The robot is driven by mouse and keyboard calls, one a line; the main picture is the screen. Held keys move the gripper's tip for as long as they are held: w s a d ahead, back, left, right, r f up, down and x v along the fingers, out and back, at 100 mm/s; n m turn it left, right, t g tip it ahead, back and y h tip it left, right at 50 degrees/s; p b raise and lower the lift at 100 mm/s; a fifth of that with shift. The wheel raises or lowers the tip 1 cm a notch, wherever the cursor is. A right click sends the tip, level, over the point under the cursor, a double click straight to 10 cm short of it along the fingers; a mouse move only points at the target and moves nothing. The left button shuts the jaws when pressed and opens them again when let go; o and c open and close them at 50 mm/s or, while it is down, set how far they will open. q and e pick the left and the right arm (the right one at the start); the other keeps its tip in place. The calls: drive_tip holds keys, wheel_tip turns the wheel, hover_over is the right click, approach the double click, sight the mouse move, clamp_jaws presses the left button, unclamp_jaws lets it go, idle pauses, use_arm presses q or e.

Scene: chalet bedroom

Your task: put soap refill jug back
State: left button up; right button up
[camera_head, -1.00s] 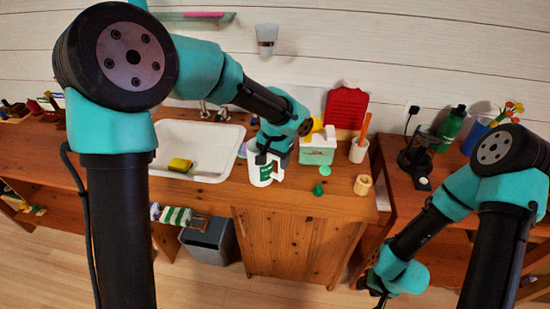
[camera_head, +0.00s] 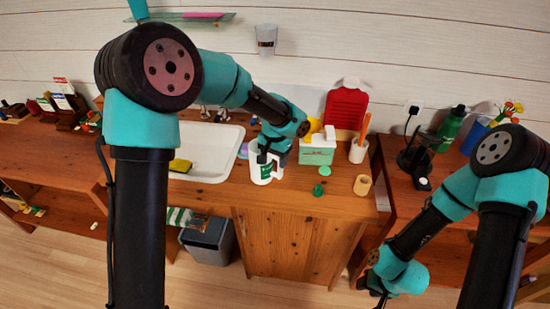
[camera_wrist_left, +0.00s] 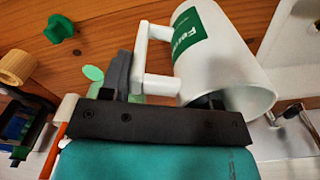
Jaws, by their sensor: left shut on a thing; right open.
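The soap refill jug (camera_head: 264,169) is white with a green label and a side handle. It is upright at the front of the wooden counter, just right of the sink. My left gripper (camera_head: 268,150) is shut on the jug from above and behind. In the left wrist view the jug (camera_wrist_left: 222,60) fills the upper right, its handle beside one finger of my left gripper (camera_wrist_left: 165,98). I cannot tell whether its base touches the counter. My right gripper (camera_head: 376,287) is open and empty, low in front of the right-hand table.
Right of the jug are a green-and-white box (camera_head: 317,152), a dark green piece (camera_head: 318,190), a wooden ring (camera_head: 362,185) and a white cup (camera_head: 358,151). A grey bin (camera_head: 208,242) stands below.

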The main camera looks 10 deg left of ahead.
use_arm(q)
drive_tip(key=shift+f, duration=0.1)
drive_tip(key=o, duration=1.4)
drive_tip(key=shift+o, duration=0.2)
wheel_tip(320, 180, up, 12)
